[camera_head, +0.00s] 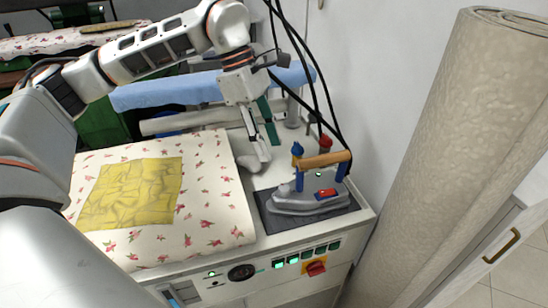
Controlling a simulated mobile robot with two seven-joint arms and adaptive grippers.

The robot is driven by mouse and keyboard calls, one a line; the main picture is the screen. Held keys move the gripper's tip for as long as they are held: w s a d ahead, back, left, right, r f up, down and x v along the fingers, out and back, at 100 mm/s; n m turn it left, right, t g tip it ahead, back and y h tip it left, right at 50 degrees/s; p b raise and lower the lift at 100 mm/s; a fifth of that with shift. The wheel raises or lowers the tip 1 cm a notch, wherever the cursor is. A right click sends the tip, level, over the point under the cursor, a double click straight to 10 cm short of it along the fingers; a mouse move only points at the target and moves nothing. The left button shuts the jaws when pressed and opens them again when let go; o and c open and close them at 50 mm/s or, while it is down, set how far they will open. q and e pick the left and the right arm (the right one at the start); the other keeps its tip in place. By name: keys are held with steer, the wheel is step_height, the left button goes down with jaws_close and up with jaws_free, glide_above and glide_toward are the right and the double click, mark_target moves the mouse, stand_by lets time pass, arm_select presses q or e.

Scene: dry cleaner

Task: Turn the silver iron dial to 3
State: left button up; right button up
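A silver iron (310,200) with a tan handle (325,160) on blue posts rests on a dark pad (322,216) at the right end of the ironing station. A red part (326,193) shows on its near side; I cannot read any dial numbers. My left gripper (267,152) points down just behind and left of the iron, apart from it. Its two fingers stand apart with nothing visible between them. My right gripper is not in view.
A floral ironing board (222,170) with a yellow cloth (132,193) lies left of the iron. Black cables (318,80) hang behind it, close to my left gripper. The front panel has a red knob (316,268). A tall beige roll (470,130) stands at right.

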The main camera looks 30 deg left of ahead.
mark_target(285, 187)
arm_select(q)
steer(key=d+n+y, duration=0.1)
steer(key=n, duration=0.1)
steer(key=d+f+n+y, duration=0.1)
steer(key=n, duration=0.1)
steer(key=d+f+n+y, duration=0.1)
steer(key=d+n, duration=0.1)
steer(key=shift+w+d+f, duration=0.1)
steer(key=shift+f+n+y, duration=0.35)
steer(key=shift+n+y, duration=0.15)
steer(key=shift+n, duration=0.6)
step_height(285, 187, down, 8)
steer(key=shift+d+r, duration=0.1)
steer(key=shift+d, duration=0.05)
